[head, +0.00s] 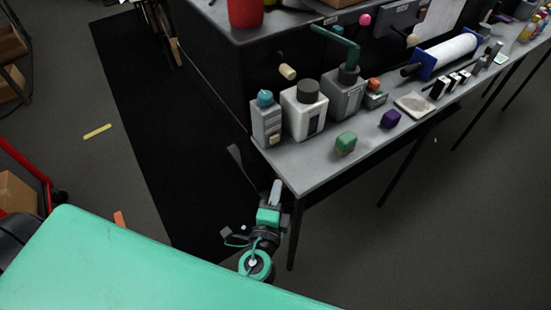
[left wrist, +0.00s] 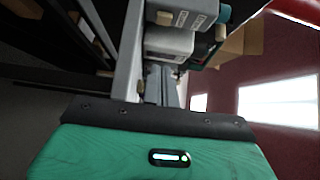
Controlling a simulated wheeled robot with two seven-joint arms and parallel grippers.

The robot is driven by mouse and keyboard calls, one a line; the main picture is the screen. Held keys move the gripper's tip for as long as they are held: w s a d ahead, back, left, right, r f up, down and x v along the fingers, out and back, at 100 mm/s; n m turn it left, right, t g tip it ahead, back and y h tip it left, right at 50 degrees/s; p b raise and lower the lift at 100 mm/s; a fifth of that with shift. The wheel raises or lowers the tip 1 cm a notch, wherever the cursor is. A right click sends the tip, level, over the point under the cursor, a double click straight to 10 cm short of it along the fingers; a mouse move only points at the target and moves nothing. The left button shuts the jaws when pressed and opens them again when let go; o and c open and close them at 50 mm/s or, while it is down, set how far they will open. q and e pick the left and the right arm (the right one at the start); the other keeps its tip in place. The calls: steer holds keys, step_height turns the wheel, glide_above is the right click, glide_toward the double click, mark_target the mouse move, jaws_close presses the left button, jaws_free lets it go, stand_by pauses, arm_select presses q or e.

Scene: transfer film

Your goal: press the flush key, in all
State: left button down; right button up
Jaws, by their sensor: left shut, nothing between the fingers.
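My left gripper (head: 277,187) is shut and empty, beside the near left corner of the grey bench (head: 310,172). In the left wrist view its shut fingers (left wrist: 161,85) point toward the bottles. A row of small black-and-white upright pieces (head: 452,81) stands along the bench, well to the right of the gripper. I cannot tell whether one of them is the flush key; no label can be read. My right gripper is not in view.
Bottles with a teal cap (head: 267,119), a dark cap (head: 304,111) and a green pump (head: 345,91) stand at the bench's left end. A pale square pad (head: 415,105) and a white roller (head: 447,53) lie farther right. Open floor lies before the bench.

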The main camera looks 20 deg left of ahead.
arm_select(q)
steer(key=p, duration=0.4)
glide_toward(279, 139)
steer(key=w, duration=0.1)
steer(key=w+d, duration=0.2)
steer(key=shift+d+r, duration=0.2)
steer(key=shift+r, duration=0.05)
steer(key=w+a, duration=0.1)
steer(key=w+a+p, duration=0.1)
steer(key=shift+a+f, duration=0.1)
steer(key=shift+a, duration=0.15)
steer(key=shift+w+a+f+p, duration=0.1)
steer(key=shift+w+a+p, duration=0.15)
steer(key=shift+a+p, duration=0.1)
